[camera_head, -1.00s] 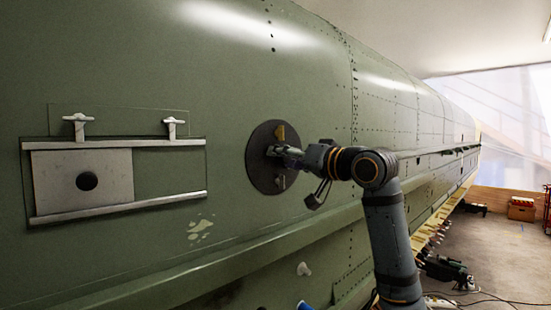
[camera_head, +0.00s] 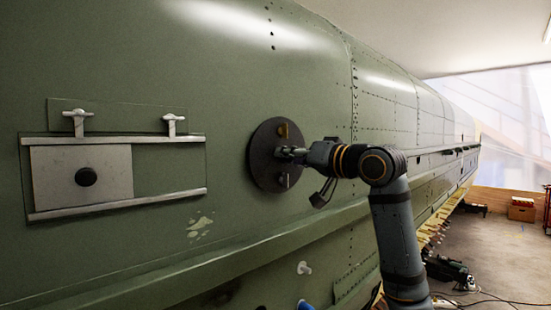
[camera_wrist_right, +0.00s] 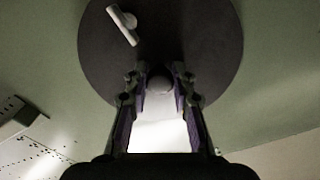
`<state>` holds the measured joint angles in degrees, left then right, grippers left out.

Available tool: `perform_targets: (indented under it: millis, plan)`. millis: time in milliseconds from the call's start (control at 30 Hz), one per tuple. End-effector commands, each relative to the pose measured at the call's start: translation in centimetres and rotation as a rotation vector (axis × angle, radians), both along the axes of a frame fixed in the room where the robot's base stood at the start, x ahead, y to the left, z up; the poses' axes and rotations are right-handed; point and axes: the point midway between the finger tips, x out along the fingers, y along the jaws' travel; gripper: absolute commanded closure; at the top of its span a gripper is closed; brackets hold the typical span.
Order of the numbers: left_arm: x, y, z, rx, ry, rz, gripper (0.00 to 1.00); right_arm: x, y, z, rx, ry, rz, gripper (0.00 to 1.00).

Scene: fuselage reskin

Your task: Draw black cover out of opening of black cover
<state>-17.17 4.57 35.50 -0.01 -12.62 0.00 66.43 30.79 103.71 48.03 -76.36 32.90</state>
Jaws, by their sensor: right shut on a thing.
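The black cover (camera_head: 264,168) is a dark round disc on the green fuselage side, near the middle of the head view. It carries a small yellowish tab above and a light tab below its middle. My right gripper (camera_head: 290,152) reaches it from the right and is shut on its central knob. In the right wrist view the cover (camera_wrist_right: 205,45) fills the top, and a pale rounded knob sits between the fingers of my right gripper (camera_wrist_right: 160,88). The opening is hidden behind the cover. I cannot tell how large any gap there is. My left gripper is not in view.
Left of the cover is a rectangular recess with two pale rails and a grey sliding plate (camera_head: 110,180) with a black knob. Two T-handles (camera_head: 76,122) stand above it. A fuselage ledge runs below the cover. Cables and boxes (camera_head: 521,209) lie on the floor at right.

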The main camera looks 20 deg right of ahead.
Motion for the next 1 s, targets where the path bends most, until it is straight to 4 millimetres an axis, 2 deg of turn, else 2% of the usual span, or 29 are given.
perform_targets:
  millis: [833,1000]
  plan:
    - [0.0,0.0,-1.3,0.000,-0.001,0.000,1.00,-1.9,-0.6,0.0,-0.001,-0.004,-0.001,1.00]
    - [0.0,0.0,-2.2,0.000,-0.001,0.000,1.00,-3.0,-1.0,-0.1,-0.001,-0.006,-0.002,1.00]
